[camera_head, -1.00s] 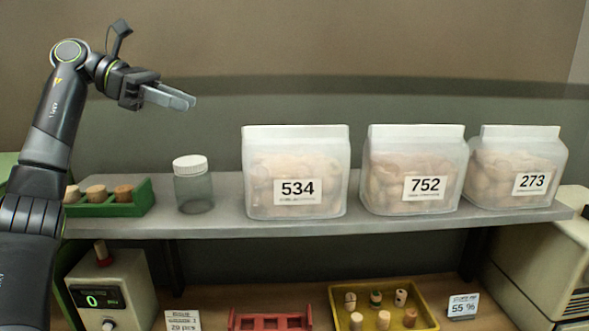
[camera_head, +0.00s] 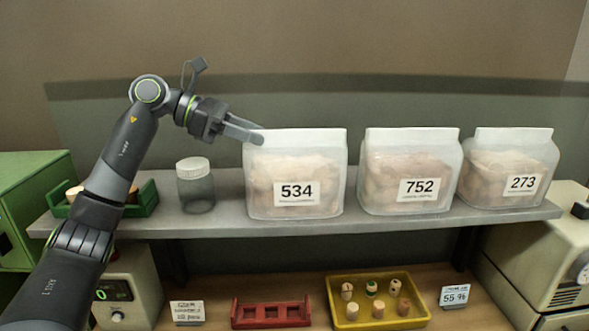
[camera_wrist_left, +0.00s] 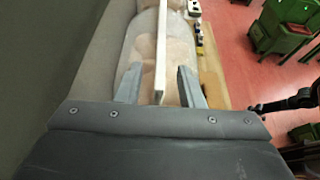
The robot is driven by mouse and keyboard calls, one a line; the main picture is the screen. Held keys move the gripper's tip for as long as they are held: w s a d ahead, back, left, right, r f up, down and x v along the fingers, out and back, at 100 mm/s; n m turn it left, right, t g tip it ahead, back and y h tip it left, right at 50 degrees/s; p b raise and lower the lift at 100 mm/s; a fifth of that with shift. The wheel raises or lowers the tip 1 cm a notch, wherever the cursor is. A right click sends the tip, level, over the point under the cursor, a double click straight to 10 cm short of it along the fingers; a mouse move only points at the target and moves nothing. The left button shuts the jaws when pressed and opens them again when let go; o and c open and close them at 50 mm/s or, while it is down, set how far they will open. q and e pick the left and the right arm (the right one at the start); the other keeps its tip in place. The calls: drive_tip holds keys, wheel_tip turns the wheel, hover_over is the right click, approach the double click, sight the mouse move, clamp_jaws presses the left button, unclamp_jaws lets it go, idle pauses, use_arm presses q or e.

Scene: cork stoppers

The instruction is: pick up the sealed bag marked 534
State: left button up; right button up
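The bag marked 534 (camera_head: 293,205) is a translucent, cork-filled bag with a white top seal, standing upright on the grey shelf. My left gripper (camera_head: 256,136) is at its upper left corner. In the left wrist view my left gripper (camera_wrist_left: 159,84) is open, with one finger on each side of the bag's white top seal (camera_wrist_left: 161,50), and gaps show between the fingers and the seal. The bag marked 752 (camera_head: 410,207) and the bag marked 273 (camera_head: 510,200) stand to its right.
A glass jar (camera_head: 196,190) with a white lid stands left of the bag on the shelf (camera_head: 230,226). A green cork holder (camera_head: 145,198) is behind my left arm. Below are a red rack (camera_head: 271,313) and a yellow tray (camera_head: 345,322) with corks.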

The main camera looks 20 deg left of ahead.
sight(288, 147)
use_arm(q)
drive_tip(key=shift+p+x, duration=0.6)
drive_tip(key=shift+x, duration=0.95)
drive_tip(key=shift+a, duration=0.1)
clamp_jaws()
